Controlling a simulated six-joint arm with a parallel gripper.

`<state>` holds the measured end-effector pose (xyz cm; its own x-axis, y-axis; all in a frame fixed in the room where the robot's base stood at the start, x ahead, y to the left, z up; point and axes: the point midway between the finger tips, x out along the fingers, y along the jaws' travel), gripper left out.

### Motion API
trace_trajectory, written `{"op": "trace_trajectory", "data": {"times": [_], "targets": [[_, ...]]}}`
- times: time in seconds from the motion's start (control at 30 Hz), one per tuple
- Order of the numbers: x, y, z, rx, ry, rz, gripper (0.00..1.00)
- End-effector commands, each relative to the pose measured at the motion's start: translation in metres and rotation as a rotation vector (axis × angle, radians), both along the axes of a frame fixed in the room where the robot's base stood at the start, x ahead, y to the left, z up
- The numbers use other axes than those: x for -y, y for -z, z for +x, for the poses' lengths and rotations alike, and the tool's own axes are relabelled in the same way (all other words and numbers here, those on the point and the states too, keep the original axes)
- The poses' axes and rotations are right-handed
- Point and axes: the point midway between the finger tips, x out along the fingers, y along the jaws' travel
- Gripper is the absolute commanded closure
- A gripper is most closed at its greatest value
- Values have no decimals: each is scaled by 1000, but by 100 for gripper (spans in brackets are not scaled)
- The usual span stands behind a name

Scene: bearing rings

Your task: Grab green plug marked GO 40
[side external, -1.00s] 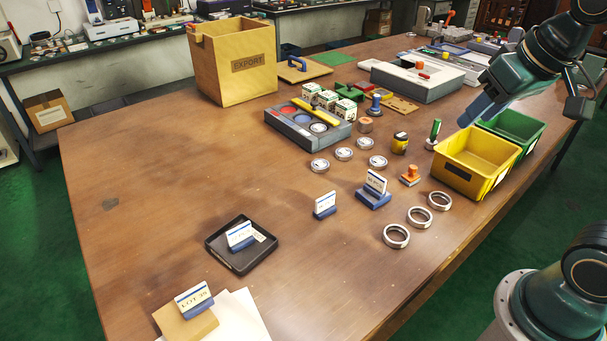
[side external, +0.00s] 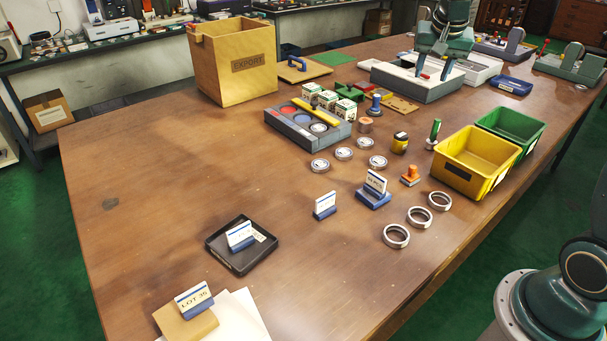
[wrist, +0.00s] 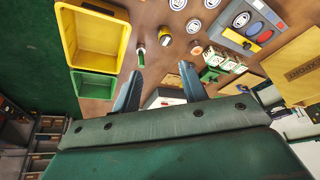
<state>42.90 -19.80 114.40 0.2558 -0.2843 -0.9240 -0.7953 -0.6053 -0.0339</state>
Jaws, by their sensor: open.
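A small upright plug with a green handle (side external: 434,130) stands on the table left of the yellow bin; any marking on it is too small to read. In the wrist view the green-handled plug (wrist: 141,54) shows beyond the fingertips, a little left of the middle. My gripper (side external: 432,76) is over the grey box at the back of the table, behind the plug and apart from it. In the wrist view my gripper (wrist: 160,68) has its two fingers spread with nothing between them.
A yellow bin (side external: 446,176) and a green bin (side external: 537,136) stand right of the plug. A yellow-and-black item (side external: 400,143) and an orange-handled stamp (side external: 411,175) stand nearby. The grey box (side external: 405,88) lies beneath my gripper. Three metal rings (side external: 397,236) lie in front.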

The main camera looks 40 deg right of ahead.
Motion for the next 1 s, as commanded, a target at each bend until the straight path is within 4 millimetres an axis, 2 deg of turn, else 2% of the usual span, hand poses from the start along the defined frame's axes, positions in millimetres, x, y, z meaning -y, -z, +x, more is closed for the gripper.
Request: {"op": "trace_trajectory", "data": {"times": [0.03,0.3,0.6,0.8,1.0], "targets": [[13,9,8,-7,38,1,57],[72,50,39,-17,228,1,57],[139,108,57,-28,432,-7,57],[169,139,60,-32,528,-12,57],[179,149,60,-32,561,-14,57]]}}
